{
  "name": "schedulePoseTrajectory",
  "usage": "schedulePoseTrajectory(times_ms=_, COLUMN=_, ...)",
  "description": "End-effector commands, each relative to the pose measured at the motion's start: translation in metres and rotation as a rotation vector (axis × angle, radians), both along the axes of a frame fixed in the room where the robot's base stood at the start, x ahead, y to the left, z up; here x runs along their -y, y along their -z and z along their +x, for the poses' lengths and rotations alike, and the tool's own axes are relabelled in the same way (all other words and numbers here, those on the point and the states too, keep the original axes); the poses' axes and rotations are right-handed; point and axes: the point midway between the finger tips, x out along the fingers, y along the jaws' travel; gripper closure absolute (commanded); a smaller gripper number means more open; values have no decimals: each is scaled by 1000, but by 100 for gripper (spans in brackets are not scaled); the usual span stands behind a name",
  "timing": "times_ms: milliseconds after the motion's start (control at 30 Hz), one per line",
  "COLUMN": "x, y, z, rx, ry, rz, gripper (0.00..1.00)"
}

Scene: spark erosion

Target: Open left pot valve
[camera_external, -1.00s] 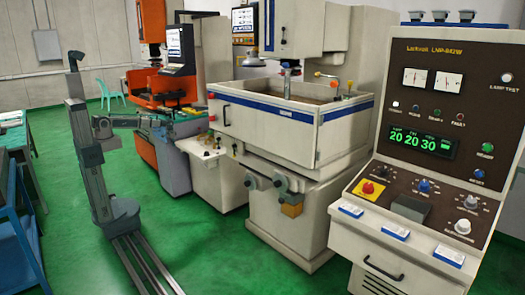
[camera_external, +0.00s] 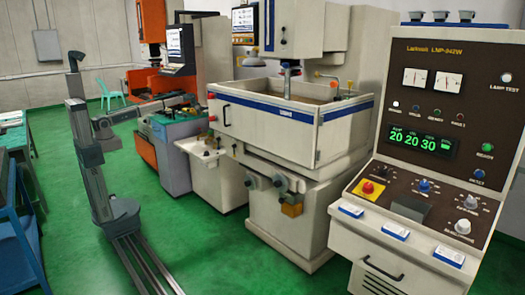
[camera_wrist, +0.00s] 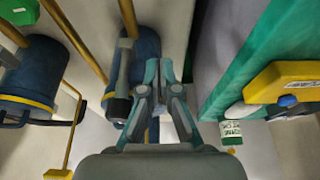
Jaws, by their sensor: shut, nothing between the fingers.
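Two dark blue cylindrical pots with yellow bands show in the wrist view, a left pot (camera_wrist: 32,70) and a right pot (camera_wrist: 146,48). A grey and black lever-like part (camera_wrist: 121,80) lies against the right pot; I cannot tell whether it is a valve. A thin yellow bent rod (camera_wrist: 72,125) stands near the left pot. My gripper (camera_wrist: 165,68) is shut and empty, its fingertips overlapping the right pot in the picture; I cannot tell whether they touch it. In the external view the pots cannot be made out, and my gripper is too small to make out.
Brass-coloured pipes (camera_wrist: 78,42) run beside the pots. At right in the wrist view are a green edge (camera_wrist: 243,62), a yellow object (camera_wrist: 287,80) and a small labelled container (camera_wrist: 231,131). The external view shows a white machine tank (camera_external: 262,125), a control console (camera_external: 420,150) and open green floor (camera_external: 215,240).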

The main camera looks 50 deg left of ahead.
Motion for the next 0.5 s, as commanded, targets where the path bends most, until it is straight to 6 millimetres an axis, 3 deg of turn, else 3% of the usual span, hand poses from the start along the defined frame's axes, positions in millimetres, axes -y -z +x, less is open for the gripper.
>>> schedulePoseTrajectory(times_ms=267, x=0, y=18, z=7, rx=-2, ry=0, rz=0, gripper=100)
schedulePoseTrajectory(times_ms=500, x=1, y=58, z=23, rx=-4, ry=0, rz=0, gripper=100)
